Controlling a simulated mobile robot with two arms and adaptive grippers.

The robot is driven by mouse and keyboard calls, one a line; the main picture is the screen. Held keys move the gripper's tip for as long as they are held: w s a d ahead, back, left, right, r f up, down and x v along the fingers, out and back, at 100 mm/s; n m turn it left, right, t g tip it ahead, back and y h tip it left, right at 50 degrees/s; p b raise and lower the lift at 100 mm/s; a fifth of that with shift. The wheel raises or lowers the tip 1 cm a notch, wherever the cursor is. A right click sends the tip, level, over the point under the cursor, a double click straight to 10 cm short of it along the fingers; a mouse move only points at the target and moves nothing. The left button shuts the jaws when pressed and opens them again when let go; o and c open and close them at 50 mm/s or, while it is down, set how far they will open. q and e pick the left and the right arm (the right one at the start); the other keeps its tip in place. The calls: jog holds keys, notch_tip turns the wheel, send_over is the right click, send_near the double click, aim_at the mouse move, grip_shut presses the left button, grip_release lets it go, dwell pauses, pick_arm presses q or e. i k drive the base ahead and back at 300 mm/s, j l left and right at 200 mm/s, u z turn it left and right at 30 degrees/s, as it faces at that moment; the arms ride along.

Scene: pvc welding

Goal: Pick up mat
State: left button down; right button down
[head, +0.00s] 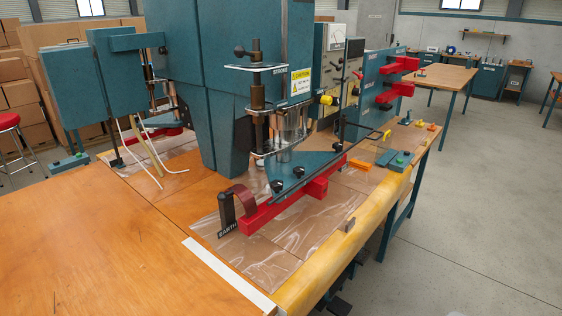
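A clear, wrinkled plastic sheet (257,262) lies flat on the wooden worktable (100,240), under the red bar (262,212) of the welding machine. It is the only mat-like thing I can make out, and I cannot tell whether it is the mat. More clear sheet (180,165) shows further back, left of the machine's column. The machine hides part of the sheeting. Neither of my grippers is in view.
The blue-green welding machine (220,50) stands over the table's middle. A pale strip (228,275) lies by the front sheet. Small parts, including a green block (397,160), sit at the right end. The table's left front is clear, as is the floor (470,220) to the right.

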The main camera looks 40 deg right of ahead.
aim_at(300, 229)
jog(key=z, duration=1.6)
jog(key=i+l+z, duration=0.45)
jog(key=i+l, duration=0.1)
jog(key=i, duration=0.1)
